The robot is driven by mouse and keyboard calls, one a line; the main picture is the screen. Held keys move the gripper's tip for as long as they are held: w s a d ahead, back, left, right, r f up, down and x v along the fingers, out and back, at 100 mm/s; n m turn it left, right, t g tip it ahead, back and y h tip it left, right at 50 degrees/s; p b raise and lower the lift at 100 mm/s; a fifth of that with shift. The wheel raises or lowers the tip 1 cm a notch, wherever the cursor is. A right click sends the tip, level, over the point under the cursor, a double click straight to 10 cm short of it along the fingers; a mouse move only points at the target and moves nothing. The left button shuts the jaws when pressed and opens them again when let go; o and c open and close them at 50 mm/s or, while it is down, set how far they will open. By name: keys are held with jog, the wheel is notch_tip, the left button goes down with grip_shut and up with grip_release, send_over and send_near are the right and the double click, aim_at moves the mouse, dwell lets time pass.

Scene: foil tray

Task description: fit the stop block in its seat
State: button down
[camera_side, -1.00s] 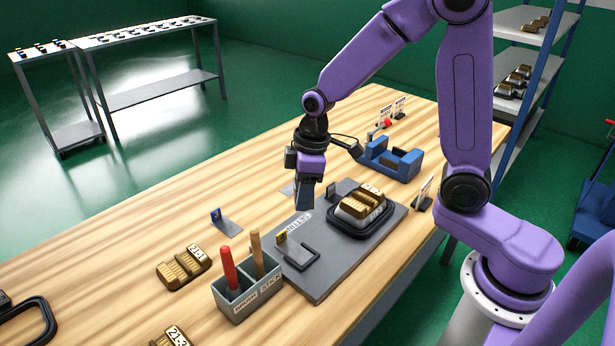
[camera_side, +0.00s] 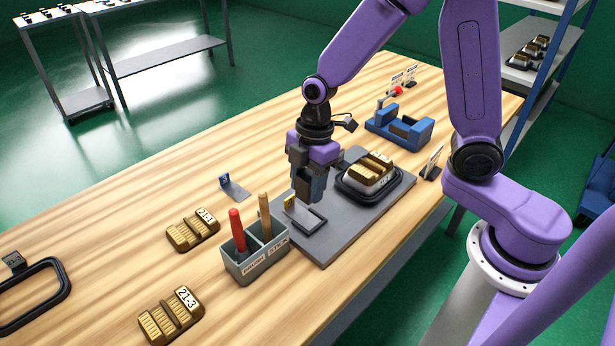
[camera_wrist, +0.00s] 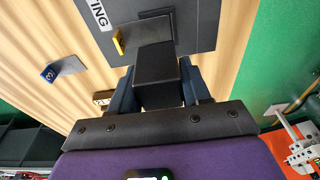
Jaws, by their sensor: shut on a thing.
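My gripper (camera_side: 308,190) is over the left half of the grey plate (camera_side: 340,228). In the wrist view its two blue fingers (camera_wrist: 158,90) are shut on a dark block, the stop block (camera_wrist: 156,64). In the side view the fingers mostly hide the block. A black-rimmed square seat (camera_side: 310,219) lies on the plate close below and in front of the fingers, with a yellow tag (camera_side: 290,202) beside it. The tag also shows in the wrist view (camera_wrist: 118,42). I cannot tell whether the block touches the plate; the block hides part of the seat in the wrist view.
A black-rimmed tray with brass pieces (camera_side: 367,172) sits on the plate's right half. A grey holder (camera_side: 255,262) with red and wooden handles stands close at front left. A blue cradle (camera_side: 400,130) is behind right. Brass pieces (camera_side: 192,230) lie left.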

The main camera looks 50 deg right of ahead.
aim_at(308, 194)
jog(key=shift+f, duration=3.15)
jog(key=shift+f, duration=0.55)
jog(key=c, duration=0.8)
grip_release()
jog(key=shift+o, duration=0.2)
jog(key=shift+r, duration=0.1)
jog(key=shift+r, duration=2.15)
jog(key=o, duration=0.6)
